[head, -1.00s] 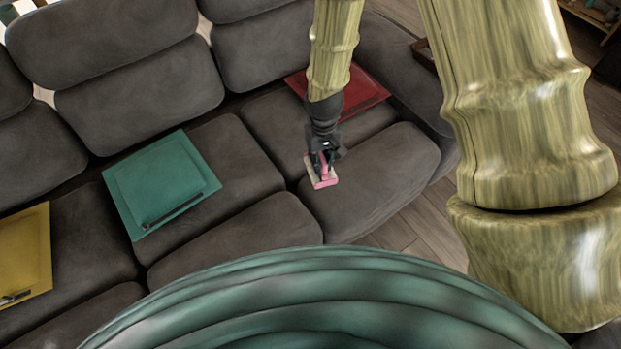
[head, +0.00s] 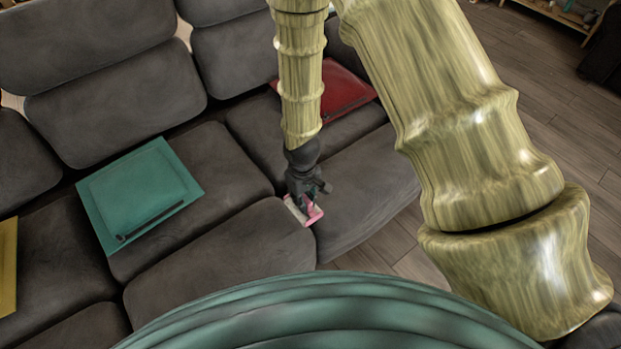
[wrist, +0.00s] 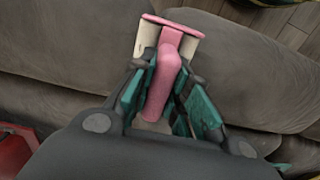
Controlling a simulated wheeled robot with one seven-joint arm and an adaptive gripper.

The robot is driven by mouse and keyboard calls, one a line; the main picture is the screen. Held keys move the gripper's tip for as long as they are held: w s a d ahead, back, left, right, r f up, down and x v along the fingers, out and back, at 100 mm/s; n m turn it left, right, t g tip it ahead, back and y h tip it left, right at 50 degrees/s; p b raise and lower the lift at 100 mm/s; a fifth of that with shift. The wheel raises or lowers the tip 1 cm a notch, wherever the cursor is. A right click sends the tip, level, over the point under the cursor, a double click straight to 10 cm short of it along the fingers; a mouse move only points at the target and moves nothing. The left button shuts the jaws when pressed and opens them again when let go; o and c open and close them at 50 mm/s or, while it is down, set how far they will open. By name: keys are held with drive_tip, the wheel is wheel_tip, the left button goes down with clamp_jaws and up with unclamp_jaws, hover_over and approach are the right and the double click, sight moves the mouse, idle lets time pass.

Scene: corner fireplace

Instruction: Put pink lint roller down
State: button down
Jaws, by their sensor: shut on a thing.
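The pink lint roller (head: 312,214) with a white roll is in my gripper (head: 308,200), over the front of the dark grey sofa near the seam between two seat cushions. In the wrist view the lint roller's pink handle (wrist: 163,85) lies between the two teal-padded fingers of my gripper (wrist: 160,95), which are shut on it. Its head points away from the gripper. I cannot tell whether the roller touches the cushion.
The grey sofa (head: 210,245) fills most of the head view. A teal folder-like item (head: 140,190) lies on a seat to the left, a yellow one (head: 8,265) at the left edge, and a red one (head: 345,92) behind my gripper. Wooden floor (head: 560,130) is at right.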

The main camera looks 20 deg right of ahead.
drive_tip(key=shift+w+d+f+p, duration=0.15)
drive_tip(key=shift+w+d+f, duration=0.7)
drive_tip(key=shift+w, duration=0.9)
drive_tip(key=shift+w+d+f+p, duration=0.1)
drive_tip(key=shift+w+d+f, duration=0.75)
drive_tip(key=shift+w, duration=0.95)
drive_tip(key=shift+w+d+f+p, duration=0.15)
drive_tip(key=shift+w+d+f, duration=0.7)
drive_tip(key=shift+w, duration=0.9)
drive_tip(key=shift+d+r, duration=0.15)
drive_tip(key=shift+r, duration=0.05)
drive_tip(key=shift+f, duration=0.15)
drive_tip(key=c, duration=1.4)
unclamp_jaws()
drive_tip(key=shift+o, duration=0.2)
wheel_tip(320, 180, up, 12)
drive_tip(key=shift+r, duration=0.2)
